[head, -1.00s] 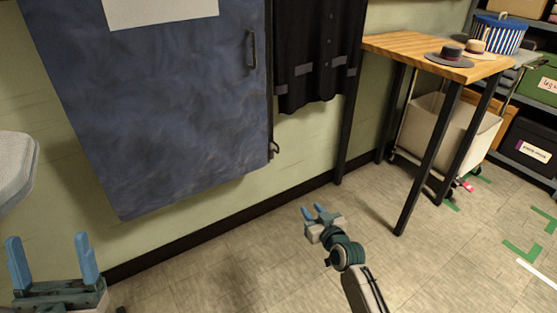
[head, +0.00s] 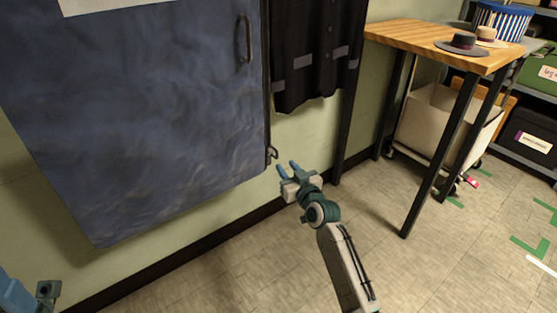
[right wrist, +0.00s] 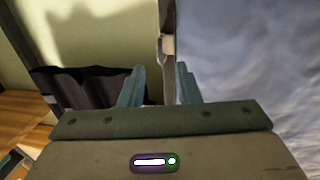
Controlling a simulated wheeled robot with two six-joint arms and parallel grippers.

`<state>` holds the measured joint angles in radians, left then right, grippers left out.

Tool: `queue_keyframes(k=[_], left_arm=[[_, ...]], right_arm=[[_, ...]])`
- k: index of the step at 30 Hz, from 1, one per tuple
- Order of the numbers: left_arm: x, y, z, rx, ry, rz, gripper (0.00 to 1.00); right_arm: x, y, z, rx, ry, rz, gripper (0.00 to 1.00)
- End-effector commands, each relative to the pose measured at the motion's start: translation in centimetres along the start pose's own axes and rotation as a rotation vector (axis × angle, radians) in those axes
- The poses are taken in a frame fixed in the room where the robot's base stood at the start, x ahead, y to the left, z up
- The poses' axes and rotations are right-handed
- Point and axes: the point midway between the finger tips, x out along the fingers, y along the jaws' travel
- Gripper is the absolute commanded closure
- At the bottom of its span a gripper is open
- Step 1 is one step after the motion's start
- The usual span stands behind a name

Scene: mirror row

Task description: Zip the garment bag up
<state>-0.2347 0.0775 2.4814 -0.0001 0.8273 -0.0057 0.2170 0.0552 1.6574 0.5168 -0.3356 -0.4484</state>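The blue garment bag (head: 140,110) hangs against the wall at the left of the head view. Its right edge has a dark strip with a small hook-like pull (head: 271,154) near the bottom. A dark handle (head: 245,40) is higher on its front. My right gripper (head: 288,167) is open and empty, just below and right of the pull. In the right wrist view the bag (right wrist: 260,60) fills the right side, and its edge strip (right wrist: 168,75) shows between the parted fingers. Contact cannot be told. My left gripper (head: 22,295) is partly cut off at the lower left corner.
A black garment with grey bands (head: 315,55) hangs right of the bag. A wooden table (head: 420,40) bears hats (head: 462,43), with a cream cart (head: 440,125) beneath and behind. Shelves stand far right. The floor (head: 270,270) in front is clear.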

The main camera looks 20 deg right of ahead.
Motion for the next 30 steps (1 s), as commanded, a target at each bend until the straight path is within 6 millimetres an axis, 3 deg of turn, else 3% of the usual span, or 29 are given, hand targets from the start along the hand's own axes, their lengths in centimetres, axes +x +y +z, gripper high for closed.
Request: queue_keyframes(k=[3,9,22,27,30], left_arm=[[-0.4,0.0,0.0,0.001,0.011,-0.004,0.27],[-0.5,0.0,-0.1,0.002,0.026,-0.009,0.27],[-0.5,0.0,-0.1,0.002,0.028,-0.01,0.27],[-0.5,0.0,-0.1,0.002,0.029,-0.01,0.27],[-0.5,0.0,-0.1,0.002,0.029,-0.01,0.27]], right_arm=[[2.4,0.0,0.2,0.002,0.001,0.0,0.7],[5.0,0.0,0.1,0.001,0.0,0.0,0.7],[5.9,0.0,0.0,0.0,-0.001,0.0,0.7],[5.9,0.0,0.0,0.0,-0.001,0.0,1.0],[5.9,0.0,0.0,0.0,-0.001,0.0,1.0]])
